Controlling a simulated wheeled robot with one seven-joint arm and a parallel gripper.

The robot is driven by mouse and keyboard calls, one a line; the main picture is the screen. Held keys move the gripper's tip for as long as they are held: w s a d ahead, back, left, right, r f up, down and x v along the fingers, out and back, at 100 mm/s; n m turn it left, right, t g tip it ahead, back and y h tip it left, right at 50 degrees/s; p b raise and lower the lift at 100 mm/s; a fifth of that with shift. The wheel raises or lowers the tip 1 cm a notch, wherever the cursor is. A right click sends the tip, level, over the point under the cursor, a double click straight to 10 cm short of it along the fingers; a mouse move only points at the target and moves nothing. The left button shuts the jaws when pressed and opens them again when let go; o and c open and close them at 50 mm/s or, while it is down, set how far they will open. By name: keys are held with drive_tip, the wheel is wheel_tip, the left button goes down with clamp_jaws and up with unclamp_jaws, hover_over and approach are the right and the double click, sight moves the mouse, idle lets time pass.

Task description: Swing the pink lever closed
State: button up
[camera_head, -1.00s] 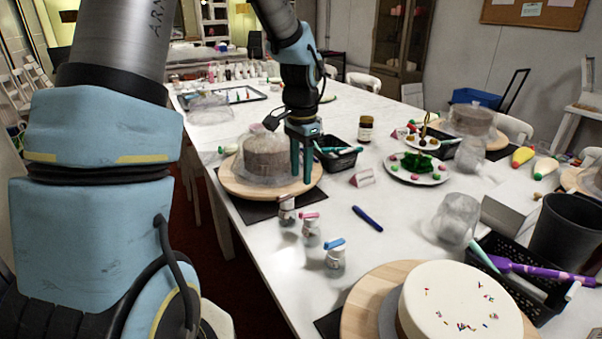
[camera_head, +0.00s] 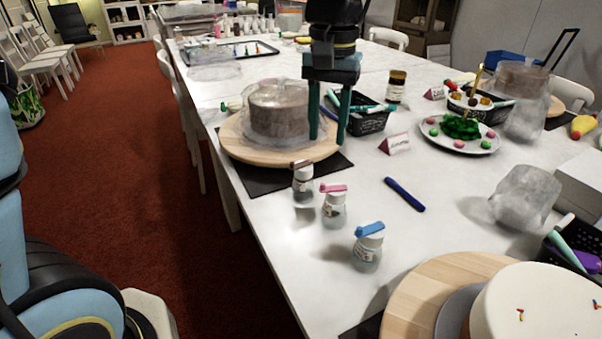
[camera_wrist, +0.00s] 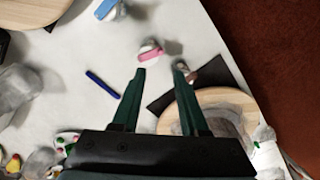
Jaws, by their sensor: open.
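The pink lever (camera_head: 333,188) sits on the white cap of a small glass jar (camera_head: 333,212) near the table's left edge. It lies about level across the cap; I cannot tell how far it is swung. In the wrist view the pink lever (camera_wrist: 147,56) shows beyond the fingertips. My gripper (camera_head: 328,138) points down, open and empty, above the table by the right side of the covered brown cake. It is behind the pink-lever jar and apart from it. Its two spread fingers also show in the wrist view (camera_wrist: 160,70).
A brown-lever jar (camera_head: 302,180) and a blue-lever jar (camera_head: 368,246) flank the pink one. A wooden turntable (camera_head: 240,148) bears the covered cake. A blue pen (camera_head: 404,194) lies to the right. A black basket (camera_head: 370,124) stands behind my gripper.

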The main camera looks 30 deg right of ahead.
sight(323, 184)
wheel_tip(323, 184, down, 10)
drive_tip(key=shift+w+f, duration=0.1)
drive_tip(key=shift+f, duration=0.1)
idle(0.3)
clamp_jaws()
idle(0.4)
